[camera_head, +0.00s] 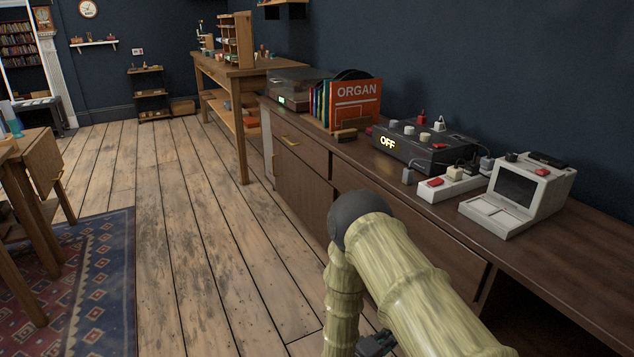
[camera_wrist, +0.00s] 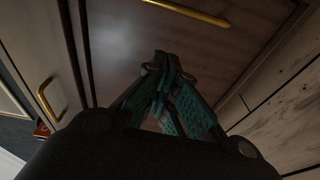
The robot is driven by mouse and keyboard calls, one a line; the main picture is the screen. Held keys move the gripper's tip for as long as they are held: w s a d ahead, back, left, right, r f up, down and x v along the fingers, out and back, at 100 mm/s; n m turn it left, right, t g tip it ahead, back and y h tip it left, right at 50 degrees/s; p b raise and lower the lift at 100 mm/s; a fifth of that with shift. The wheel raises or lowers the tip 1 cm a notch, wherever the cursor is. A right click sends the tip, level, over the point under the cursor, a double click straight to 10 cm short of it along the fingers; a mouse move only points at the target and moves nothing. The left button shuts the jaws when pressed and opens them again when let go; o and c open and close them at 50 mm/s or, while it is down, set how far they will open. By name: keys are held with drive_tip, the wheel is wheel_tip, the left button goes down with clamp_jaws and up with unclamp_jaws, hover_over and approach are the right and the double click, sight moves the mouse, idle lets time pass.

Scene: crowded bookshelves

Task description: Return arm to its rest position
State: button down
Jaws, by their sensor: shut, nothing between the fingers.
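My arm (camera_head: 405,285) shows in the head view, its bent, bamboo-like links and dark joint standing in front of the long wooden cabinet (camera_head: 300,172). My gripper is not clearly seen in the head view. In the wrist view my gripper (camera_wrist: 168,62) has its teal fingers drawn together at the tips, shut and empty. Beyond the fingertips are dark wooden cabinet fronts with a brass handle (camera_wrist: 190,12) at the top and another brass handle (camera_wrist: 46,100) at the left. I cannot tell how far the fingertips are from the cabinet.
On the cabinet top are a black box (camera_head: 425,148) reading OFF, a white power strip (camera_head: 450,186), a pale console (camera_head: 518,196) and an ORGAN book (camera_head: 356,102). A wooden table (camera_head: 20,175) and rug (camera_head: 85,290) are at the left. The plank floor (camera_head: 190,220) between is clear.

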drive_tip(key=s+f+m+g+y, duration=0.2)
drive_tip(key=s+f+y, duration=0.75)
drive_tip(key=s, duration=0.45)
drive_tip(key=s+a+r+m+g+y, duration=0.1)
drive_tip(key=s+a+m+g+y, duration=0.15)
drive_tip(key=s, duration=0.55)
drive_tip(key=s+a+r+m+g+y, duration=0.1)
drive_tip(key=s+g, duration=0.2)
drive_tip(key=s, duration=0.6)
drive_tip(key=s+a+r+m+g+y, duration=0.1)
drive_tip(key=s+a+g+y, duration=0.1)
drive_tip(key=s, duration=0.6)
wheel_tip(320, 180, up, 27)
drive_tip(key=p, duration=2.8)
drive_tip(key=shift+w+d+r+p, duration=0.15)
drive_tip(key=shift+w+d+p, duration=0.15)
drive_tip(key=shift+p, duration=0.05)
